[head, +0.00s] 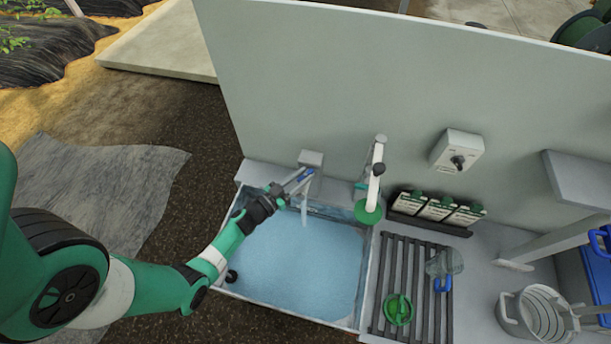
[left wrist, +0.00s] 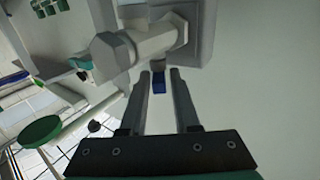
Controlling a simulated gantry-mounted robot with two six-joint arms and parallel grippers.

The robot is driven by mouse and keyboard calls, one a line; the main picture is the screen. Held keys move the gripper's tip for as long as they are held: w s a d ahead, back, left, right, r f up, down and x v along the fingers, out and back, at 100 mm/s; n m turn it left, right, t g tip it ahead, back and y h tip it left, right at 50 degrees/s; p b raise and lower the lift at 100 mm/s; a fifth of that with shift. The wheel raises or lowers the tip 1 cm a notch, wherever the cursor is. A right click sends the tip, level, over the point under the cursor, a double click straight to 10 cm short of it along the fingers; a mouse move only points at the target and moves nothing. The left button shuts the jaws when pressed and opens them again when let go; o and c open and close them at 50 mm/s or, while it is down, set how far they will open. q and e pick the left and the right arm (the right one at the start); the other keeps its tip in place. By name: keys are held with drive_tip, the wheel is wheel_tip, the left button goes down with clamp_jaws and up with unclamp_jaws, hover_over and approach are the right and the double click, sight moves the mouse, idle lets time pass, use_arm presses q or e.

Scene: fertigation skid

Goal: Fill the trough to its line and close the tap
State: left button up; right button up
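The trough (head: 229,290) stands at the foot of the grey panel and holds a broad sheet of blue water. The tap (head: 311,158) is on the panel above its back edge, and a thin pale stream (head: 304,212) falls from it. I cannot make out the fill line. My left gripper (head: 305,178) is at the tap's blue lever (head: 308,173). In the left wrist view the left gripper's fingers (left wrist: 160,85) are apart, with the blue lever (left wrist: 158,83) between their tips and slim gaps beside it. The tap body (left wrist: 150,40) is just above. My right gripper is out of view.
A white upright pipe with a green disc (head: 369,213) stands right of the tap. A slatted rack (head: 392,270) holds a green item (head: 398,309) and a clear jug (head: 445,263).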

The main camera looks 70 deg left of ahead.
use_arm(q)
drive_tip(key=shift+w+a, duration=0.2)
drive_tip(key=shift+w, duration=0.5)
drive_tip(key=shift+c, duration=0.3)
clamp_jaws()
